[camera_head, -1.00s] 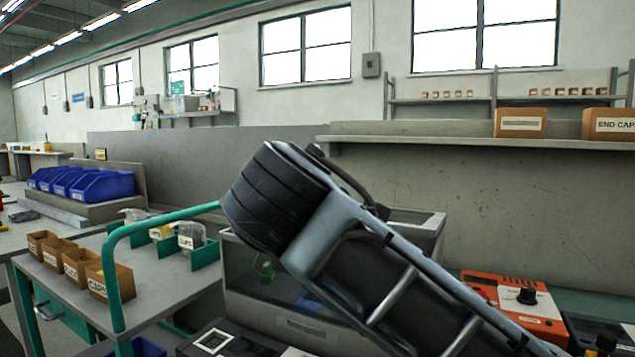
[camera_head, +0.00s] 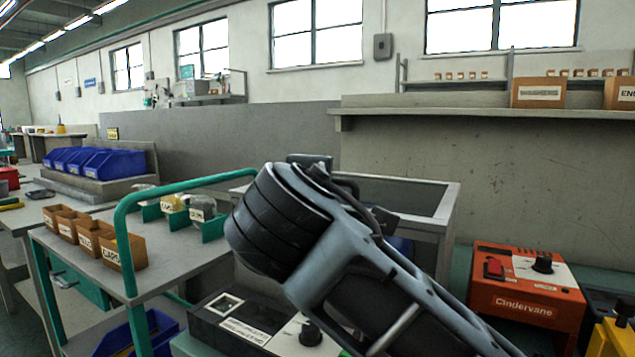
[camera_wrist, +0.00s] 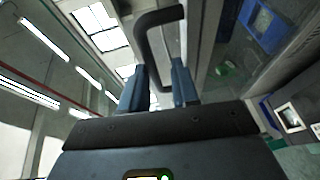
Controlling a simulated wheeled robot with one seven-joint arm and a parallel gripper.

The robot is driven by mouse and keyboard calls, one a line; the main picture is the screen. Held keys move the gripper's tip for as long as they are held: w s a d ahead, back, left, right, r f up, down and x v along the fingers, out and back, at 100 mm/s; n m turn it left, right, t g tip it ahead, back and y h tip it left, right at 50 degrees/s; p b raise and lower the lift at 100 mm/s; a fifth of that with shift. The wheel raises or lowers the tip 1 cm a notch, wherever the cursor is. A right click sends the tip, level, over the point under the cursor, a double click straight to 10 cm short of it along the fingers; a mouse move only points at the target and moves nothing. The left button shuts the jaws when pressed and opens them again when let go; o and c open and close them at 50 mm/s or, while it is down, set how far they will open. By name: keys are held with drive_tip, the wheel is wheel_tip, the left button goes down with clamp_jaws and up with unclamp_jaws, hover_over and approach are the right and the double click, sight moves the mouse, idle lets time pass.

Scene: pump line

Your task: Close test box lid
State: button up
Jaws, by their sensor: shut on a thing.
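The grey test box (camera_head: 449,207) stands behind my arm in the head view, its open top and right rim showing. The rest of it is mostly hidden by my arm. In the wrist view my gripper (camera_wrist: 159,84) has its two fingers around a dark U-shaped handle (camera_wrist: 160,17) and is shut on it. The handle reaches up past the fingertips. I cannot clearly make out the lid panel or its angle. In the head view the fingers are hidden behind my wrist.
An orange unit (camera_head: 527,296) stands right of the box, and a dark console (camera_head: 228,318) lies in front. A green-railed cart (camera_head: 122,225) with small brown bins (camera_head: 122,251) is at left. A shelf (camera_head: 480,107) runs along the wall behind.

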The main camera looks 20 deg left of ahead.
drive_tip(key=o, duration=0.4)
drive_tip(key=shift+f, duration=0.35)
drive_tip(key=shift+p+v, duration=0.3)
drive_tip(key=shift+v, duration=3.65)
drive_tip(key=shift+r, duration=0.15)
